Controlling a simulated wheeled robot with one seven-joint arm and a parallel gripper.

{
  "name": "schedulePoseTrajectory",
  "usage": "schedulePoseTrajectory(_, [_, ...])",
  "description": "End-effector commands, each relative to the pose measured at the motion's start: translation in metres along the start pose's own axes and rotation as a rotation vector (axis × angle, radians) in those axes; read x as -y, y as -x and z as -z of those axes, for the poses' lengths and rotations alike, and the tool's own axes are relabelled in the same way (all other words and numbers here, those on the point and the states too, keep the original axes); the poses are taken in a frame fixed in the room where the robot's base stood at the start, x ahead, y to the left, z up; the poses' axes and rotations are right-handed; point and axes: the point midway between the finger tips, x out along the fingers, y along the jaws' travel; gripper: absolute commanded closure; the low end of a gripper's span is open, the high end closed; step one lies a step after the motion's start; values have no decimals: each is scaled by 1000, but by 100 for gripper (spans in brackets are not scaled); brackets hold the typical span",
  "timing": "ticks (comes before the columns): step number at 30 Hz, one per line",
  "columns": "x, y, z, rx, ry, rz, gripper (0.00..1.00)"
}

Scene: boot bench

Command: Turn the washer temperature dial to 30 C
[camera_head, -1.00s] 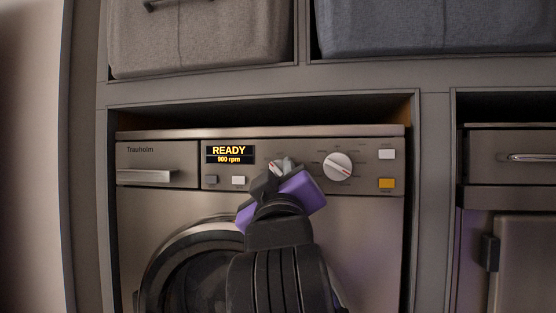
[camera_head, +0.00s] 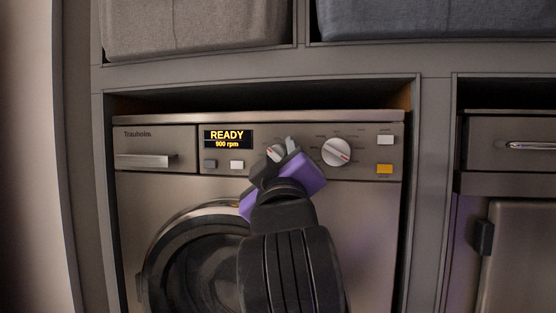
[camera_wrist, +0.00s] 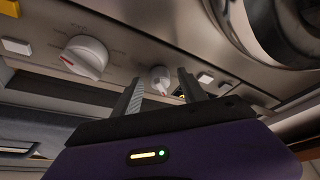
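The washer (camera_head: 210,215) has a small pale dial (camera_head: 276,153) right of its display and a larger white dial (camera_head: 337,152) further right. The small dial has a red mark; its labels are too small to read. My gripper (camera_head: 280,150) is raised in front of the small dial and partly hides it. In the wrist view, which shows the panel upside down, the small dial (camera_wrist: 160,79) appears between my two spread fingers (camera_wrist: 158,80), with a gap on each side. The larger dial (camera_wrist: 85,58) is to the left there.
The display (camera_head: 228,139) reads "READY 900 rpm". Two small buttons (camera_head: 237,165) sit below it, and a white and an orange button (camera_head: 384,169) are at the panel's right. The round door (camera_head: 195,260) is below. Fabric bins (camera_head: 435,25) stand on the shelf above.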

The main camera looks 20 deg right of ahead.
Motion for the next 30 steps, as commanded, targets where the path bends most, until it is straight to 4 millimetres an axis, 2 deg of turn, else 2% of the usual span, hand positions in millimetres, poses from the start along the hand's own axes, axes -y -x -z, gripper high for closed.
schedulePoseTrajectory(8, [1,4,0,0,0,0,50])
schedulePoseTrajectory(21, [1,67,-1,-2,-2,0,50])
schedulePoseTrajectory(25, [1,76,0,-1,0,0,50])
schedulePoseTrajectory(30, [0,79,0,0,0,0,50])
